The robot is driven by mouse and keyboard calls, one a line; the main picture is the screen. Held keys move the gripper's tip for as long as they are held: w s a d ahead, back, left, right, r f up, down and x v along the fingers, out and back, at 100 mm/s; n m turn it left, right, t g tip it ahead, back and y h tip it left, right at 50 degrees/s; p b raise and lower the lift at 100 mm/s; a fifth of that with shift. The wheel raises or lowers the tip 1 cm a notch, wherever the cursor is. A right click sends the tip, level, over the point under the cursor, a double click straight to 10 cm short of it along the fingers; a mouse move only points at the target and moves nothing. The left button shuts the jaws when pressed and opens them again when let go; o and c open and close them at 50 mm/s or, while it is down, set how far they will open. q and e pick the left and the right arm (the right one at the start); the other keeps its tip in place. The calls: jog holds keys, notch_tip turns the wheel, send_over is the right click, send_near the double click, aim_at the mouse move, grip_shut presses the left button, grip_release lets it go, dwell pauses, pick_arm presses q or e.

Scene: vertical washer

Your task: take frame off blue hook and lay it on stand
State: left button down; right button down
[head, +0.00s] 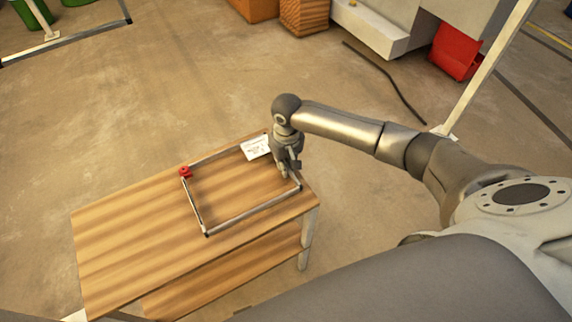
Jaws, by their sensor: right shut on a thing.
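A thin metal rectangular frame (252,208) is at the top of the wooden stand (120,245), over its right half. It looks flat on the boards, though I cannot tell whether all sides touch. One frame corner meets a small red piece (185,172). My right gripper (289,172) points down at the frame's right side and is shut on it. The gripper hides part of that side. A blue hook is not visible. My left gripper is not in view.
A white printed card (256,147) shows beside the right gripper. The stand's left half is bare, and a lower shelf (225,275) is underneath. A red bin (456,52), wooden boxes (303,14) and a dark rod (388,80) are farther back. Open floor surrounds the stand's far side.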

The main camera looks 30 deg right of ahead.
jog(key=shift+s+a+f, duration=0.15)
jog(key=shift+s+f, duration=0.25)
jog(key=shift+f, duration=0.2)
jog(key=shift+s+a+f, duration=0.1)
jog(key=shift+s+f, duration=0.25)
jog(key=shift+f, duration=0.25)
jog(key=c, duration=1.5)
grip_release()
jog(key=shift+c, duration=0.2)
jog(key=shift+w+f, duration=0.35)
jog(key=shift+w, duration=0.2)
jog(key=shift+r, duration=0.1)
jog(key=shift+d+r, duration=0.1)
jog(key=shift+r+p, duration=0.15)
jog(key=shift+p, duration=0.2)
jog(key=shift+d+r+p, duration=0.2)
jog(key=shift+r+p, duration=0.65)
jog(key=shift+p, duration=0.1)
notch_tip(320, 180, up, 6)
jog(key=p, duration=0.7)
jog(key=shift+w+r, duration=0.1)
jog(key=shift+r, duration=0.15)
